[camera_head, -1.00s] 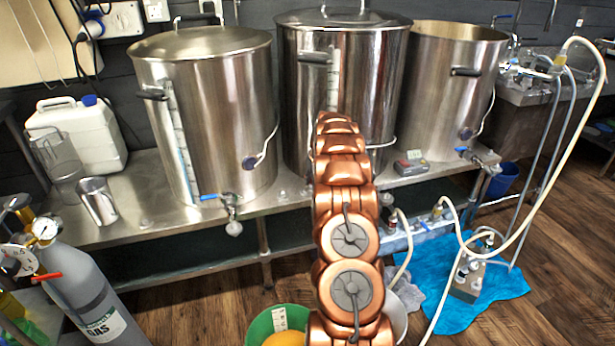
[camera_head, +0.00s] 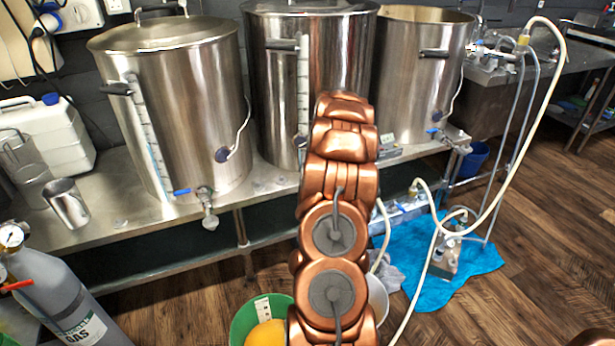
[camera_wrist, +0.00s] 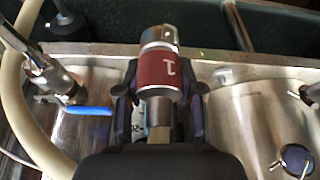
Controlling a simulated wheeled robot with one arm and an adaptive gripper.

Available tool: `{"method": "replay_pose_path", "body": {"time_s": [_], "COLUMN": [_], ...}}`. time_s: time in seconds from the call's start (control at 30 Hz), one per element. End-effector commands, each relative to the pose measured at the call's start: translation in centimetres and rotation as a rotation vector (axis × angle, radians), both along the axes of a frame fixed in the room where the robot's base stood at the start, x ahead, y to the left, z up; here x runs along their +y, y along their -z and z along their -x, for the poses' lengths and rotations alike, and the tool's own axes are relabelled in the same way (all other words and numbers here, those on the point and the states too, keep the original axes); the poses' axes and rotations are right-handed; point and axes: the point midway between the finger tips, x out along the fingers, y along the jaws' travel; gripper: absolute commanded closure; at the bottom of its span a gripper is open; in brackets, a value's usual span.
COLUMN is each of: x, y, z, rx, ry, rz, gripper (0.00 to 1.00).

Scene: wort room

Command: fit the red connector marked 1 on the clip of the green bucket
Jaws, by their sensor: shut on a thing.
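The red connector (camera_wrist: 158,71), a metal fitting with a red band marked 1, is between the fingers of my gripper (camera_wrist: 160,92) in the wrist view. My gripper is shut on it and holds it up near the steel kettles. The green bucket (camera_head: 241,323) stands on the floor at the bottom of the head view, with a white marked strip on its rim and something orange in it. My copper arm stands just right of it and covers part of that area. The bucket's clip cannot be made out. My gripper is hidden behind my arm in the head view.
Several steel kettles stand on a metal bench (camera_head: 110,232), one kettle (camera_head: 180,110) at left with a blue-handled tap. A grey gas cylinder (camera_head: 62,300) is at lower left. A blue cloth (camera_head: 480,266) with a pump and a pale hose lies right.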

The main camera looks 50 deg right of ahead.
Motion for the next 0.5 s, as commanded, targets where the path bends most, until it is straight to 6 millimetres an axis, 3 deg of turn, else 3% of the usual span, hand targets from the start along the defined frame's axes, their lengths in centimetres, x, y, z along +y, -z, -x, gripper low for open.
{"method": "replay_pose_path", "body": {"time_s": [0.5], "x": [-0.07], "y": [-0.64], "z": [0.0], "rx": [-0.002], "ry": [0.001], "rz": [0.001], "gripper": [1.0]}}
